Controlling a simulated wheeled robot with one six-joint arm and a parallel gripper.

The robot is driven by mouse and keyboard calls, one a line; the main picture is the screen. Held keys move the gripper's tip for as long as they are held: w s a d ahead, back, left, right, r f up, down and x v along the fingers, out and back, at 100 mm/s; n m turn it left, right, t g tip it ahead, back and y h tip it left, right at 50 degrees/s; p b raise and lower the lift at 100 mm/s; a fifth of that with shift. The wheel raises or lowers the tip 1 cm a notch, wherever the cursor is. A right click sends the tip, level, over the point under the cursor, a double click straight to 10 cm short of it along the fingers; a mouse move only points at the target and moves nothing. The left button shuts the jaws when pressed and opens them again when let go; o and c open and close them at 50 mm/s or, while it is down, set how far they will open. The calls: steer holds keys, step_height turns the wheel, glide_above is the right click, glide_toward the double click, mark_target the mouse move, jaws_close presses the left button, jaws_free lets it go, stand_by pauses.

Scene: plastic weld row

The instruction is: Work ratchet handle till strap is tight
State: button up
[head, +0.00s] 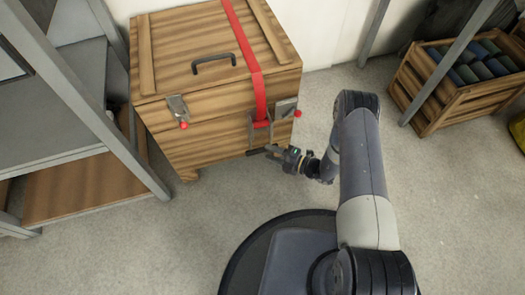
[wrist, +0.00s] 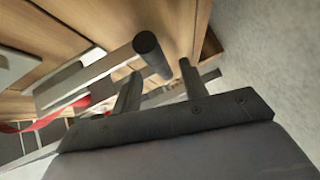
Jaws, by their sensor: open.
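A wooden crate (head: 195,110) has a red strap (head: 247,50) running over its lid and down its front to a metal ratchet (head: 262,130). The ratchet handle ends in a dark round grip (head: 256,153), low at the crate's front. In the wrist view the handle's grey side bar (wrist: 90,75) leads to the dark grip (wrist: 152,55). My gripper (head: 274,149) is at the handle's right end. In the wrist view my gripper (wrist: 158,76) is open, with the grip just beyond and between its fingertips. I cannot tell whether they touch. The strap (wrist: 40,123) shows at left.
The crate has red-tipped latches left (head: 178,108) and right (head: 287,107), and a dark lid handle (head: 213,62). A metal shelf rack (head: 85,85) stands at left. An open crate of rolls (head: 440,115) stands at right. The floor (head: 440,210) is clear at lower right.

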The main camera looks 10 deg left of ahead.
mark_target(265, 151)
steer(key=shift+b+x, duration=0.5)
steer(key=shift+x, duration=1.65)
jaws_close()
